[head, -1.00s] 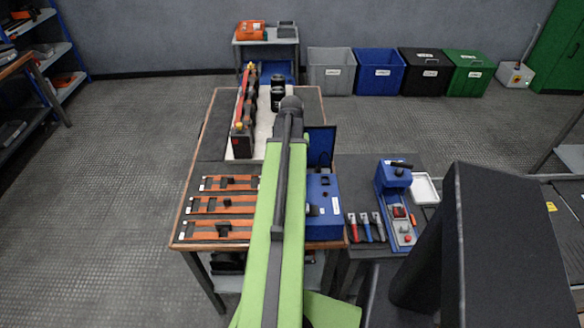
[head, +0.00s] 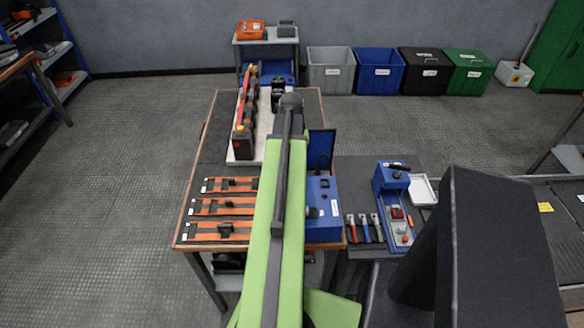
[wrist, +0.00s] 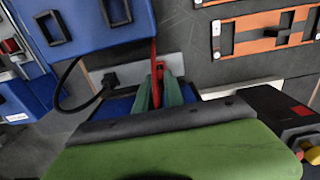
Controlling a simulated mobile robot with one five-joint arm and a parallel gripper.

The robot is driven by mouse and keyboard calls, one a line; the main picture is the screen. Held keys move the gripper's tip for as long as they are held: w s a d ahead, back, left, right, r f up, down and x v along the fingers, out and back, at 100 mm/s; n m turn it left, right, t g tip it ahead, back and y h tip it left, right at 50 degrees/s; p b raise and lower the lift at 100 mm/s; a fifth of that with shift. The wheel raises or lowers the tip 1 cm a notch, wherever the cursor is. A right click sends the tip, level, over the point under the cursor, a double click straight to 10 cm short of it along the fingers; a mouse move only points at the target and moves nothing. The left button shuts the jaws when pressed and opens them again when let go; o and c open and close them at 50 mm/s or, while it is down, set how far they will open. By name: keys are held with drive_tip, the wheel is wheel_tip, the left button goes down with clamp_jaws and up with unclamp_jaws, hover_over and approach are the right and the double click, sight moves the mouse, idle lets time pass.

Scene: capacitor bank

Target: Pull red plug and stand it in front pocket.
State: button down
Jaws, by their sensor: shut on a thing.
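In the wrist view my gripper (wrist: 164,88) has its teal fingers closed around a small red plug (wrist: 160,68). A red lead runs up from it along the blue box's edge. A grey strip lies close behind the fingertips; I cannot tell whether the plug touches it. The blue box (wrist: 85,28) shows black-framed openings (wrist: 50,27); I cannot tell which is the front pocket. The blue box (head: 322,222) with its raised lid (head: 321,146) also shows in the head view, where my arm hides the gripper and plug.
A black plug (wrist: 110,82) with a black cable sits on the grey strip. Orange strips (head: 226,207) lie on the bench left of my arm. A row of black units with a red bar (head: 242,95) stands behind. Red and blue-handled tools (head: 364,226) lie to the right.

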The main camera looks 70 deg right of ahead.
drive_tip(key=shift+r+p, duration=1.45)
drive_tip(key=shift+r, duration=0.15)
drive_tip(key=shift+r+p, duration=1.25)
drive_tip(key=shift+a, duration=0.1)
